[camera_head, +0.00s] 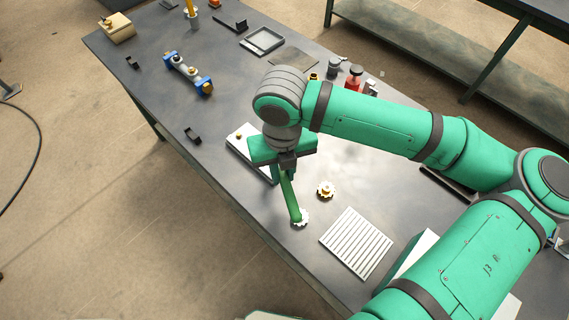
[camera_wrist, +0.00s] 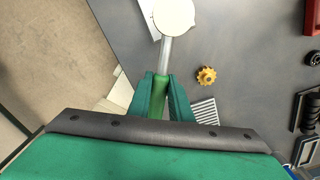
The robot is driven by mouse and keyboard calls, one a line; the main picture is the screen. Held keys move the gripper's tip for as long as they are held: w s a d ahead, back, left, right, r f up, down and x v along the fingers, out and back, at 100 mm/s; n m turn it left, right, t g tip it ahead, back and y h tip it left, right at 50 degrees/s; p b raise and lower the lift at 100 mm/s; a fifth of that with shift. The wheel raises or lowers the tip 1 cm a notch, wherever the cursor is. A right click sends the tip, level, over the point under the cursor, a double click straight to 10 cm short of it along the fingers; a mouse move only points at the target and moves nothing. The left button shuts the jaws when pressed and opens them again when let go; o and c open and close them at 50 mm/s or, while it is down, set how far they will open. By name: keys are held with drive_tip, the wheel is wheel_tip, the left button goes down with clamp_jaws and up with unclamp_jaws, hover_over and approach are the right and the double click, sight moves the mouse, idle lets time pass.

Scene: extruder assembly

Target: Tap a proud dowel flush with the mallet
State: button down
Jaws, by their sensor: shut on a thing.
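My gripper (camera_wrist: 164,84) is shut on the mallet's green handle (camera_wrist: 159,83). In the wrist view, a metal shaft leads from the handle to the mallet's round white head (camera_wrist: 174,15). In the head view, the handle (camera_head: 291,195) slants below the gripper and the mallet's head is hidden. A white plate (camera_head: 262,165) lies on the table, partly behind my gripper. A small brass-coloured peg (camera_head: 239,136) shows on it; I cannot tell how far it stands out. In the wrist view, the mallet head overlaps the plate (camera_wrist: 148,8).
A golden gear (camera_head: 326,190) and a white gear (camera_head: 302,218) lie near the handle's lower end. A ribbed plate (camera_head: 357,243) lies in front. A blue-ended fixture (camera_head: 188,72), a grey tray (camera_head: 262,41) and a red-bodied item (camera_head: 353,78) stand farther back. The table's left edge is close.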

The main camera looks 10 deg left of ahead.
drive_tip(key=shift+s+a, duration=0.1)
drive_tip(key=shift+s, duration=0.25)
drive_tip(key=shift+f, duration=2.45)
wheel_tip(320, 180, down, 2)
drive_tip(key=shift+f, duration=0.25)
drive_tip(key=shift+r, duration=1.8)
drive_tip(key=shift+r, duration=2)
drive_tip(key=c, duration=2.5)
unclamp_jaws()
